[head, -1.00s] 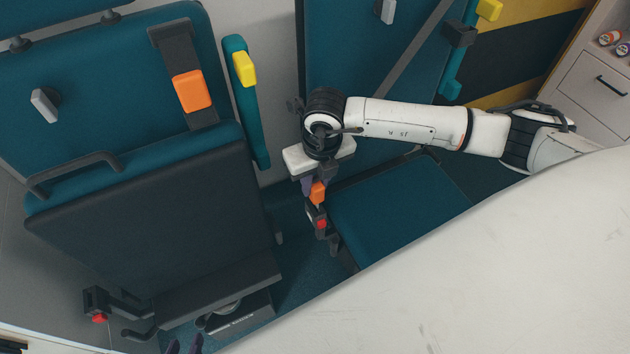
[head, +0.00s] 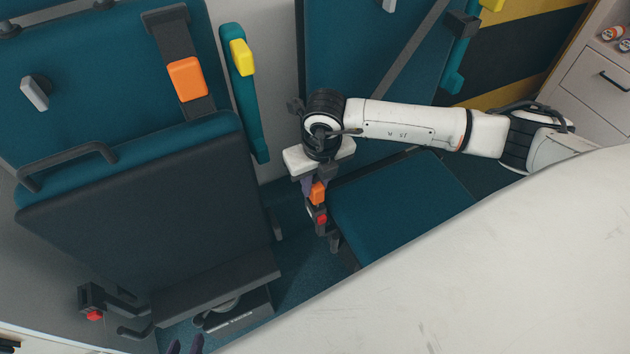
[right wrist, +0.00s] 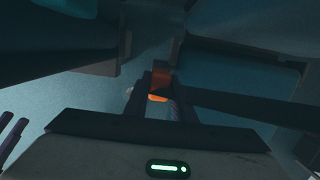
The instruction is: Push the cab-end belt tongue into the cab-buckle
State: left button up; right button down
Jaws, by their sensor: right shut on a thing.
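My right gripper (head: 312,186) points down beside the front corner of the teal seat on the right. It is shut on the orange belt tongue (head: 318,194), which also shows between the fingers in the right wrist view (right wrist: 159,86). A dark buckle with a red button (head: 321,219) stands just below the tongue, in line with it. I cannot tell whether the tongue's metal end touches or enters the buckle. A dark strap (right wrist: 235,104) runs right from the tongue in the wrist view. My left gripper (head: 186,347) shows only its purple fingertips at the bottom edge, apart and empty.
A teal seat cushion (head: 400,205) lies right of the buckle. A folded teal seat (head: 140,190) with another orange piece (head: 187,79) fills the left. Another red-button buckle (head: 92,299) is at lower left. Blue floor (head: 300,275) is free between the seats.

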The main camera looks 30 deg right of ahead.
jog(key=shift+f+b, duration=0.45)
jog(key=shift+f, duration=0.15)
jog(key=shift+r, duration=0.2)
jog(key=shift+w+r+p, duration=0.15)
jog(key=shift+r+p, duration=0.35)
jog(key=shift+r, duration=0.15)
jog(key=shift+w+r+p, duration=0.15)
jog(key=shift+r+p, duration=0.35)
jog(key=shift+r, duration=0.4)
jog(key=shift+s+r, duration=0.1)
jog(key=shift+s, duration=0.05)
jog(key=shift+f, duration=0.2)
